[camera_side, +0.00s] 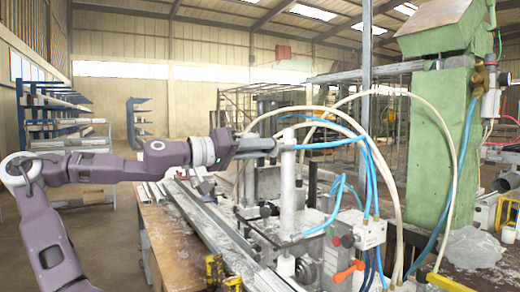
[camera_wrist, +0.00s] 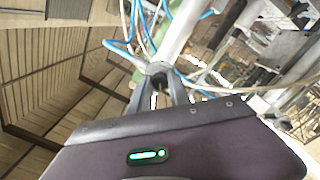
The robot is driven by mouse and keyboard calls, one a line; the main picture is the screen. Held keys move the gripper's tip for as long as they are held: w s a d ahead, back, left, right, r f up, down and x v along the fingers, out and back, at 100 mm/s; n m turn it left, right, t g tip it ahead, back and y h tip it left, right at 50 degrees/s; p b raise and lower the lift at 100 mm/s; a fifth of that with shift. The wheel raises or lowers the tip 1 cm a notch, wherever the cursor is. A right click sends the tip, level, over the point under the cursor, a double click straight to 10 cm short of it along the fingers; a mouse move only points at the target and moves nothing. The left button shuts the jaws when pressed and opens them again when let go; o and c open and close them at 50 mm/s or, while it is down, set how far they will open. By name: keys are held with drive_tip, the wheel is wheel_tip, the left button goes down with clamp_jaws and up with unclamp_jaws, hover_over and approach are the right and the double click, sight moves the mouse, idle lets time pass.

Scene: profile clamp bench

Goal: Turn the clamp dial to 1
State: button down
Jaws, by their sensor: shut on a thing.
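My gripper (camera_side: 275,147) reaches in level from the left to the top of an upright pale cylinder on the clamp machine. In the wrist view my gripper (camera_wrist: 158,80) has its two fingers closed on a small round dark grey knob (camera_wrist: 158,67), which looks like the clamp dial. No numbers or pointer mark can be read on it. In the side view the fingertips cover most of the knob, so its angle cannot be told. The pale cylinder (camera_side: 288,190) stands upright below the fingertips.
Blue hoses (camera_side: 368,165) and cream hoses (camera_side: 440,125) loop close to the right of my gripper. A green column machine (camera_side: 440,150) stands at the right. A wooden bench with long metal profiles (camera_side: 205,220) runs below my arm. An orange-red lever (camera_side: 348,271) sits low in front.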

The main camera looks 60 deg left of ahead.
drive_tip(key=n, duration=0.6)
idle(0.6)
drive_tip(key=c, duration=1.2)
unclamp_jaws()
drive_tip(key=shift+c, duration=0.2)
drive_tip(key=s, duration=0.7)
drive_tip(key=shift+s, duration=0.1)
